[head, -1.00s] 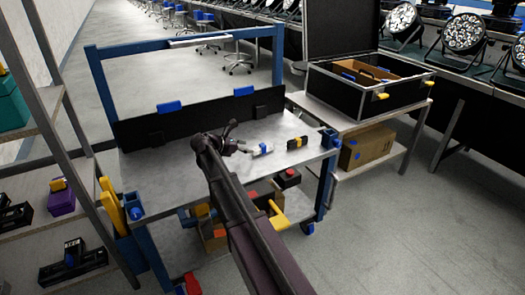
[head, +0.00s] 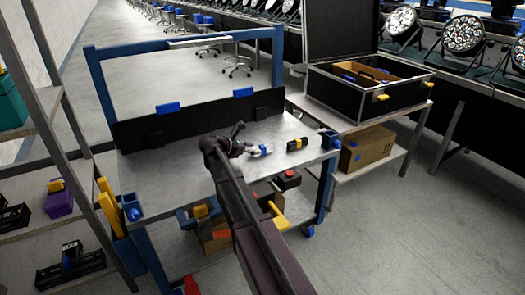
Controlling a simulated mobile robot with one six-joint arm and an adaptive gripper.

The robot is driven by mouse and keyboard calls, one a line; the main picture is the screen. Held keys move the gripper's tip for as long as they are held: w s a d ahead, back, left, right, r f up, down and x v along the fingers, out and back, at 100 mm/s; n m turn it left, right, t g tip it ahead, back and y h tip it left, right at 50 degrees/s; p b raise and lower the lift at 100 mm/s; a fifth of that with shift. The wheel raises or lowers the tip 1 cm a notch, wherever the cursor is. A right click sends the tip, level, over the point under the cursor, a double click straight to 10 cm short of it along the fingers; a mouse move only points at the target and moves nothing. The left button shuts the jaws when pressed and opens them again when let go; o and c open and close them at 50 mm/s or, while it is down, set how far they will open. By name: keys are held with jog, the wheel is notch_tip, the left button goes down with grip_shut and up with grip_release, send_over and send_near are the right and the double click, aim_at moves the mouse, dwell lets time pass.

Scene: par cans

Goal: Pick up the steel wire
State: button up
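A small pale piece with a blue band (head: 266,150) lies on the cart's grey top (head: 180,185). It may be the steel wire, but it is too small to be sure. My gripper (head: 246,142) is low over the cart top at the left end of this piece, and dark finger parts overlap it in the picture. I cannot tell whether the fingers touch it or are closed around it. A black piece with a yellow band (head: 297,144) lies just to the right, apart from my gripper.
The cart has a black back panel (head: 185,124) and blue posts (head: 103,85). An open black case (head: 360,95) stands on a side table at right. A shelf (head: 25,245) with several items stands at left. The cart top's left part is clear.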

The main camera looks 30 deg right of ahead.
grip_shut()
jog(key=shift+r, duration=0.15)
notch_tip(320, 180, up, 3)
jog(key=p, duration=0.3)
jog(key=s+d, duration=0.3)
jog(key=s, duration=0.1)
jog(key=s+d+r+p, duration=0.1)
jog(key=s+d, duration=0.3)
jog(key=s+d+p, duration=0.1)
jog(key=s+d, duration=0.2)
jog(key=s, duration=0.1)
jog(key=shift+s+d+r, duration=0.15)
jog(key=shift+r, duration=0.2)
